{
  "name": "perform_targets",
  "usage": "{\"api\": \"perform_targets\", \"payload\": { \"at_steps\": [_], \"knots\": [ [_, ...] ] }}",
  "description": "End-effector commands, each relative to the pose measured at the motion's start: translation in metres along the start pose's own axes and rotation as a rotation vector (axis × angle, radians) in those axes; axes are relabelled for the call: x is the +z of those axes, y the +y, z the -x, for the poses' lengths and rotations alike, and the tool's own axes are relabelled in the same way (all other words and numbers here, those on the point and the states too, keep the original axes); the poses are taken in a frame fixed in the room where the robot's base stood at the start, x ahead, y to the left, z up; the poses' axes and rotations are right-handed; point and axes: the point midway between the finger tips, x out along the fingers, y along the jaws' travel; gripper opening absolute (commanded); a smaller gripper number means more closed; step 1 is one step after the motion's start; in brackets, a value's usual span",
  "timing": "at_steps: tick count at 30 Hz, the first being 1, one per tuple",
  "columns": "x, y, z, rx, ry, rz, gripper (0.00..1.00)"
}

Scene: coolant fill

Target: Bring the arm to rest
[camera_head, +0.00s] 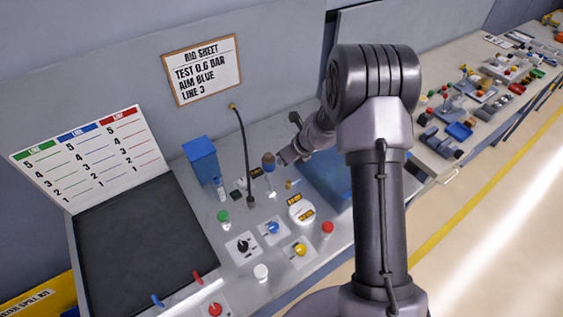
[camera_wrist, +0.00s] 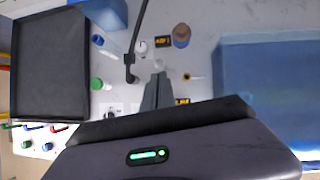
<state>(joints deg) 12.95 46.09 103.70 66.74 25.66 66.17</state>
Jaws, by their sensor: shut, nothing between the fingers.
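My arm reaches up from the lower right in the head view and bends over the bench. My gripper (camera_head: 284,159) is over the bench panel, beside a brown-topped post (camera_head: 268,158). In the wrist view my gripper's fingers (camera_wrist: 159,78) are together with nothing between them. They point at the panel between a black bent stalk (camera_wrist: 130,58) and the brown-topped post (camera_wrist: 181,35). I cannot tell how far the fingertips are above the bench. Part of the panel is hidden behind my gripper body in the wrist view.
A dark tray (camera_head: 140,250) lies left, below a line chart (camera_head: 90,158). A blue box (camera_head: 202,160), green knob (camera_head: 223,216), blue knob (camera_head: 273,227), yellow knob (camera_head: 300,249) and round gauge (camera_head: 301,211) stand on the panel. A rig sheet (camera_head: 203,72) hangs behind.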

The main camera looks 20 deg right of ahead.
Motion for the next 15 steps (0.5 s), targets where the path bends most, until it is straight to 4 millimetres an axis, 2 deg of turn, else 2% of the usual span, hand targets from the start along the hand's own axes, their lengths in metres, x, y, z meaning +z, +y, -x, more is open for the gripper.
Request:
{"api": "perform_targets", "payload": {
  "at_steps": [12, 14, 15],
  "knots": [
    [0.000, 0.001, 0.000, 0.000, -0.002, 0.007, 0.00],
    [0.005, 0.005, 0.004, 0.003, -0.013, 0.063, 0.00],
    [0.011, 0.014, 0.012, 0.007, -0.027, 0.149, 0.00]
  ]
}}
